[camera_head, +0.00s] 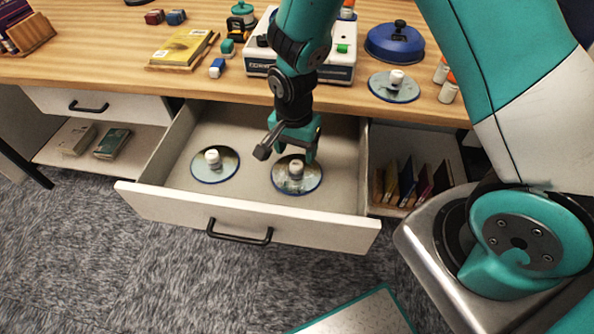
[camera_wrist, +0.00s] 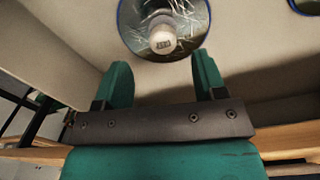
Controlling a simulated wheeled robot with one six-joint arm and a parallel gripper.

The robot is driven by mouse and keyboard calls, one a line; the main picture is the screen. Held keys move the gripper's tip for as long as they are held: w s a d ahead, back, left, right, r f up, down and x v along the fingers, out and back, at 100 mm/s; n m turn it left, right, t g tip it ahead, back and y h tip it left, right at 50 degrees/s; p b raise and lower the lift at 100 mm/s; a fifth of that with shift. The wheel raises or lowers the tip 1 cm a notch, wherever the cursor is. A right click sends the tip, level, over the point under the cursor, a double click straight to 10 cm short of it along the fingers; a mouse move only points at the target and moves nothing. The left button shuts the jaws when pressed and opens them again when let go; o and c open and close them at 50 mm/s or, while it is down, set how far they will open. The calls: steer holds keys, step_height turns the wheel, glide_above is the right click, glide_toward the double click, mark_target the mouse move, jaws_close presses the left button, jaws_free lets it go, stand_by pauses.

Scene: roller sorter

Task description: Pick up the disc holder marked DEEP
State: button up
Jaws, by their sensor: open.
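Two round, shiny disc holders with white knobs lie in the open drawer. The right one (camera_head: 312,183) is under my gripper (camera_head: 298,150). The left one (camera_head: 215,170) lies apart from it. A third disc holder (camera_head: 393,91) sits on the desk. Its lettering and the left one's cannot be read.
The drawer (camera_head: 160,205) is pulled out, with a front wall and side walls around the discs. A blue round lid (camera_head: 395,43), a white device (camera_head: 338,72) and a yellow book (camera_head: 183,46) stand on the desk above. Books (camera_head: 408,183) fill a shelf at right.

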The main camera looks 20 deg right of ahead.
mark_target(296, 165)
step_height(296, 165, down, 6)
steer(key=shift+w+f, duration=0.1)
steer(key=shift+f, duration=0.15)
steer(key=shift+c, duration=0.2)
steer(key=c, duration=1)
